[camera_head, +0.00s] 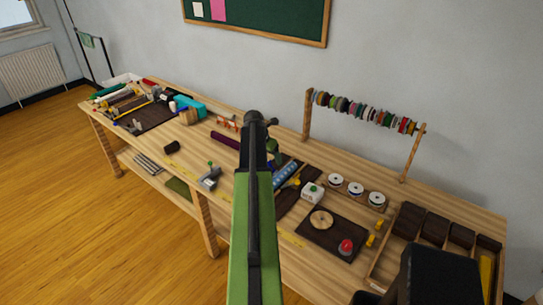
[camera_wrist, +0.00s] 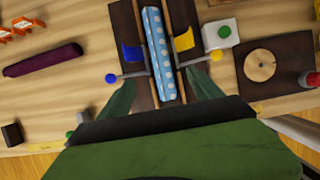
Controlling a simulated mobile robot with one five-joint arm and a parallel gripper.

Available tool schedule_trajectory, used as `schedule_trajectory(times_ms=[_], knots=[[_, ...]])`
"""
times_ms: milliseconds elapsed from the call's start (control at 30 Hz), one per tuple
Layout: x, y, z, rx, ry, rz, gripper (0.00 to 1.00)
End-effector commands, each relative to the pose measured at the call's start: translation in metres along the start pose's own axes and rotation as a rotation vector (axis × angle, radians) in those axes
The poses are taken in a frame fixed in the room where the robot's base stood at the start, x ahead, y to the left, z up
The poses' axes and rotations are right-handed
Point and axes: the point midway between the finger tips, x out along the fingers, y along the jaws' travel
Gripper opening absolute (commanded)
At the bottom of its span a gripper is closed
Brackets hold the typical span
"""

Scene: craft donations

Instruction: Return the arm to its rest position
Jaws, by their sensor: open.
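My green and black arm reaches forward over the middle of the workbench (camera_head: 150,168) in the head view. My gripper (camera_wrist: 160,82) is open in the wrist view, its two green fingers apart with nothing gripped between them. A blue roll with white dots (camera_wrist: 158,45) lies in a dark holder in front of and between the fingers, flanked by a blue flag-like piece (camera_wrist: 131,53) and a yellow one (camera_wrist: 184,42). The roll also shows in the head view (camera_head: 286,175). My arm hides part of the bench there, and most of the gripper.
A spool rack (camera_head: 308,115) stands behind. A purple roll (camera_wrist: 43,60) lies left.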

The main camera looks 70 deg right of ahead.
Motion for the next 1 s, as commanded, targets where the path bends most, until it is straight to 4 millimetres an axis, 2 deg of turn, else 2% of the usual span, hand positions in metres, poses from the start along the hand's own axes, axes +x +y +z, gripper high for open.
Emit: schedule_trajectory(times_ms=[567,667,767,800,867,900,967,1000], knots=[[0.001,0.0,0.0,0.0,0.0,0.0,0.74],[-0.003,0.016,-0.011,-0.023,0.0,0.01,0.74],[-0.016,0.061,-0.046,-0.094,-0.001,0.039,0.74],[-0.024,0.086,-0.068,-0.133,-0.001,0.055,0.74],[-0.039,0.121,-0.106,-0.198,-0.002,0.082,0.74],[-0.05,0.141,-0.134,-0.241,-0.002,0.101,0.74],[-0.067,0.168,-0.176,-0.303,0.001,0.129,0.74],[-0.078,0.183,-0.207,-0.345,0.005,0.148,0.74]])
